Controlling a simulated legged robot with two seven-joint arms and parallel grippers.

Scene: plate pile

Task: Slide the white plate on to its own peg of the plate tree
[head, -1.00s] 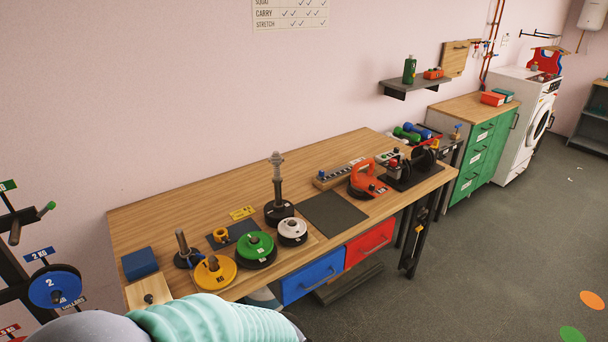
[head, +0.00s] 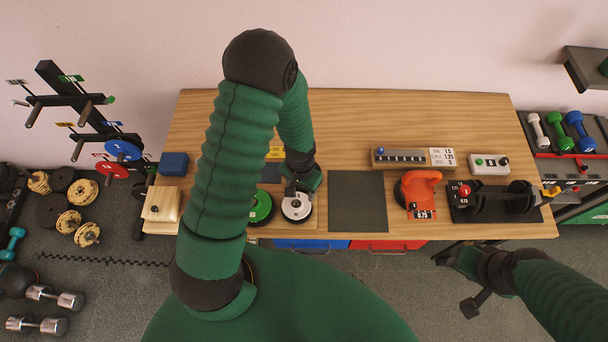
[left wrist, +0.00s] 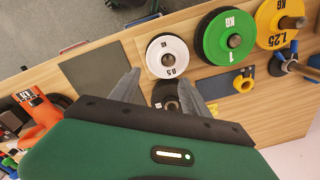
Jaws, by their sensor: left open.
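The white plate (head: 297,208) lies on the wooden table beside the green plate (head: 261,209). In the left wrist view, the white plate (left wrist: 158,56) shows its 0.5 marking and a central post. My left gripper (head: 301,186) is over the far side of the white plate. It also shows in the left wrist view (left wrist: 160,82), open and empty, its fingers spread short of the plate. The plate tree (head: 62,92) stands at the left with several pegs and colour tags; it holds a blue plate (head: 123,150) and a red plate (head: 112,169). My right gripper (head: 474,285) hangs in front of the table; its jaws are unclear.
A dark mat (head: 358,201) is right of the white plate. An orange kettlebell (head: 421,186) and a dumbbell stand (head: 492,203) are further right. A yellow plate (left wrist: 272,24) lies beyond the green one. A blue block (head: 174,164) sits near the table's left end.

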